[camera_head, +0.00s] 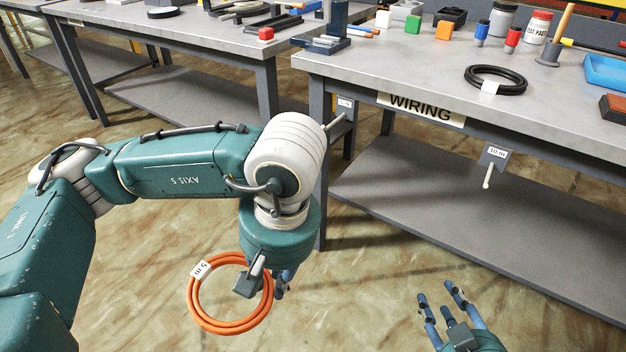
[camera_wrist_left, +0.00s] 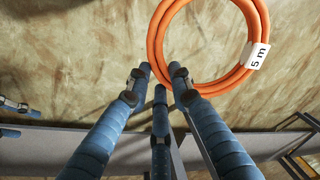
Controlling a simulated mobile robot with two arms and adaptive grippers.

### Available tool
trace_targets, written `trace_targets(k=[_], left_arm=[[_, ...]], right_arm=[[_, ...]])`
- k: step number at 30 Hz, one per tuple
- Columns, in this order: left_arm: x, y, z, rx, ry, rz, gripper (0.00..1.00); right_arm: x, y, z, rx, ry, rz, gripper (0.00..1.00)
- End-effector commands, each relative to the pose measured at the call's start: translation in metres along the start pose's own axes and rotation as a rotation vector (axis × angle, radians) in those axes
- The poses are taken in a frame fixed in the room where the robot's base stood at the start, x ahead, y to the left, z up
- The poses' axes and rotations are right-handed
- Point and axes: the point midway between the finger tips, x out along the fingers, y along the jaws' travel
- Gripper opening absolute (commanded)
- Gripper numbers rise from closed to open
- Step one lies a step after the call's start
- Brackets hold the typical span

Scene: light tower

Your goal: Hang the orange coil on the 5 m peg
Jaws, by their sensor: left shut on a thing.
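My left gripper (camera_head: 279,284) is shut on the orange coil (camera_head: 194,306), holding it in the air over the floor in front of the wiring bench. The coil carries a white "5 m" tag (camera_head: 201,270). In the left wrist view the fingers (camera_wrist_left: 162,84) meet at the lower edge of the coil (camera_wrist_left: 157,35). A peg on a small plate (camera_head: 345,102) is at the bench's left corner, partly behind my left arm; its label is too small to read surely. Another peg (camera_head: 487,176), labelled "10 m", is on the front edge. My right gripper (camera_head: 446,297) is open and empty at the lower right.
The wiring bench (camera_head: 400,75) holds a black coil (camera_head: 496,89) with a white tag, coloured blocks, jars and a blue tray (camera_head: 606,72). Its lower shelf (camera_head: 440,215) looks bare. A second bench (camera_head: 190,45) stands at the left. The floor between is clear.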

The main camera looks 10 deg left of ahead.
Motion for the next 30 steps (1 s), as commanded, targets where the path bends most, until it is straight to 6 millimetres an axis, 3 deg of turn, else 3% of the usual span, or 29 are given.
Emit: trace_targets(k=[9,16,23,30], left_arm=[[-0.006,0.059,0.024,-0.457,0.008,-0.189,0.00],[-0.012,0.088,0.032,-0.833,-0.056,-0.361,0.00],[-0.022,0.110,0.026,-1.262,-0.184,-0.561,0.00],[-0.029,0.125,0.013,-1.757,-0.442,-0.793,0.00]], right_arm=[[0.000,0.000,0.000,0.000,0.000,0.000,0.40],[0.000,0.000,0.000,0.000,0.000,0.000,0.40],[0.000,0.000,0.000,0.000,0.000,0.000,0.40],[0.000,0.000,0.000,0.000,0.000,0.000,0.40]])
